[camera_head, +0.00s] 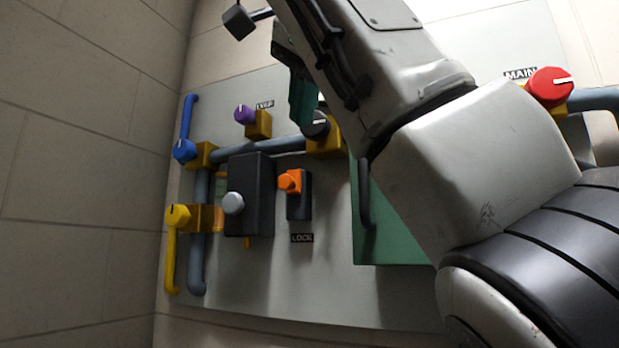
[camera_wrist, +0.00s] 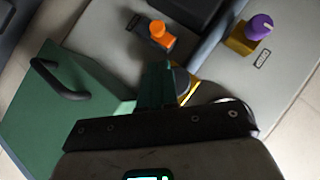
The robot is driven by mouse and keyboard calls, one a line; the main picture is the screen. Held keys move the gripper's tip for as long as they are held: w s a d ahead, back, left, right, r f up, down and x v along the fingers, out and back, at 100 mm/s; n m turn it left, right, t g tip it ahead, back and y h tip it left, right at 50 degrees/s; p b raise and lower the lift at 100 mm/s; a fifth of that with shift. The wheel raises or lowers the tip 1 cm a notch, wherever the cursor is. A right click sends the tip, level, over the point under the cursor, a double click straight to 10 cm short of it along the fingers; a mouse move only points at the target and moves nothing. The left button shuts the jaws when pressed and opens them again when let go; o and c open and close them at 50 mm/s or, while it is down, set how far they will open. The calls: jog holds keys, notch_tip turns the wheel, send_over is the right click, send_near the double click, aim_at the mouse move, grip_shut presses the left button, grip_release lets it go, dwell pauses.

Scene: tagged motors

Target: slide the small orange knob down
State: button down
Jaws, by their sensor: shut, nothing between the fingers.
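The small orange knob (camera_head: 290,182) sits at the upper part of its short black slide base, above the LOCK label (camera_head: 302,238). In the wrist view the orange knob (camera_wrist: 161,34) is near the top centre, just beyond my fingertips. My gripper (camera_head: 302,100) points at the panel, above the knob in the head view and apart from it. Its dark green fingers (camera_wrist: 157,78) are together with nothing between them. My arm hides part of the panel.
A black box with a grey knob (camera_head: 233,203) is left of the orange knob. A purple knob (camera_head: 244,114) and a dark knob (camera_head: 316,126) are above. A green cover with a handle (camera_wrist: 50,115) is close by. A red knob (camera_head: 550,86) is far right.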

aim_at(290, 180)
jog(key=shift+w, duration=0.1)
jog(key=p+x, duration=0.2)
jog(key=x, duration=0.8)
jog(key=shift+p, duration=0.3)
